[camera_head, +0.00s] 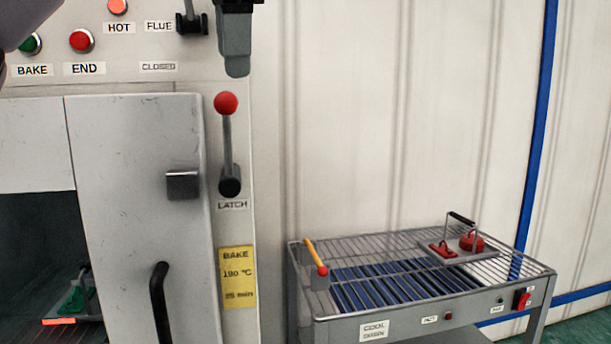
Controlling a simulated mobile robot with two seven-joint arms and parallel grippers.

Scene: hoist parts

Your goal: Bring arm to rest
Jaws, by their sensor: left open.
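My left gripper (236,66) hangs at the top of the view, pointing down, in front of the oven panel's right edge. It is open and holds nothing that I can see. Its upper part is cut off by the frame. Below it, apart from it, is the latch lever (227,140) with a red knob, standing upright above the LATCH label. My right gripper is not in view.
The oven door (138,220) has a black handle (160,300). Left of it, a green part (75,298) sits in the dark opening. A wire-topped cooling table (440,305) at right bears a carrier with red parts (471,241). The wall between is clear.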

